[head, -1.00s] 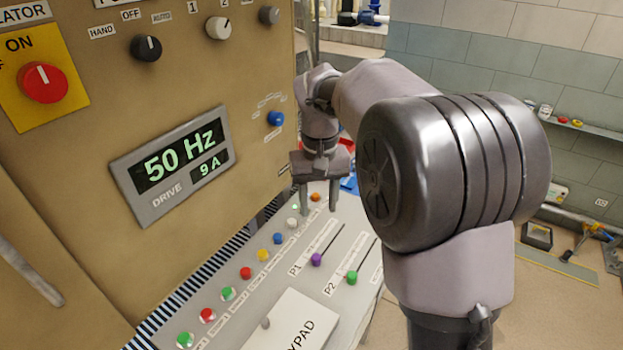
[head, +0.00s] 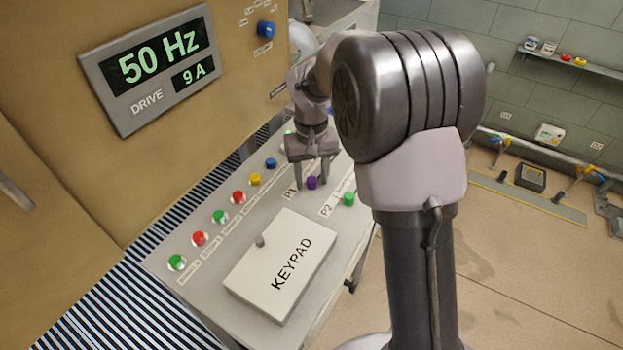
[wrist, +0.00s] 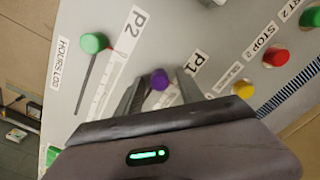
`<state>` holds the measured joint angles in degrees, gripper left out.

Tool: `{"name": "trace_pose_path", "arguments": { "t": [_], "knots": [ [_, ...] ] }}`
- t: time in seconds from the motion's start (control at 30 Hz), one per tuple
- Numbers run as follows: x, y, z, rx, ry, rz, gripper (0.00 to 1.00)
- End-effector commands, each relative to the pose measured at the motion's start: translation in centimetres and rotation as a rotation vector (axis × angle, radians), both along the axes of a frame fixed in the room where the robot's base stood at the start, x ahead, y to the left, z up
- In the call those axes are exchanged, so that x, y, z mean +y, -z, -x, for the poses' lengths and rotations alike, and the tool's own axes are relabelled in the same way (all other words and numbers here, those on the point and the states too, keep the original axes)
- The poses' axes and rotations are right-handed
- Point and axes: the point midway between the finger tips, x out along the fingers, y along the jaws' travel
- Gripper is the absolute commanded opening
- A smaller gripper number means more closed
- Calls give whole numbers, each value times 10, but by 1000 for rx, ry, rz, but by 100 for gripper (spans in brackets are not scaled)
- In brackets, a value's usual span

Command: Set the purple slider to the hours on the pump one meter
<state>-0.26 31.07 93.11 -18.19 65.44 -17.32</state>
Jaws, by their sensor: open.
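The purple slider knob (head: 312,182) sits on the sloped grey panel (head: 215,262) at the near end of its track by the P1 label. My gripper (head: 315,186) is over it with the fingers pointing down, one on each side of the knob. In the wrist view the purple knob (wrist: 159,79) shows between the two open fingers (wrist: 158,88). I cannot tell whether either finger touches it. Most of the purple slider's track is hidden by my gripper. No pump one meter can be made out in these views.
The green P2 slider knob (head: 349,199) is close beside my gripper. A row of coloured buttons (head: 238,197) runs along the panel's back. A KEYPAD cover (head: 280,265) lies in front. The drive display (head: 150,70) reads 50 Hz and 9 A. A blue knob (head: 266,29) is above.

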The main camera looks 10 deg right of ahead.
Motion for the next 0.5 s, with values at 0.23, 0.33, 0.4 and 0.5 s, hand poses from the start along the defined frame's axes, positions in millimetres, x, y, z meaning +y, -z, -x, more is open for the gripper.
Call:
{"name": "trace_pose_path", "arguments": {
  "t": [0.23,0.33,0.4,0.5],
  "knots": [
    [0,-1,0,0,0,0,26],
    [0,-1,0,0,0,0,6],
    [0,-1,0,0,0,0,0],
    [0,-1,0,0,0,0,0]
  ]
}}
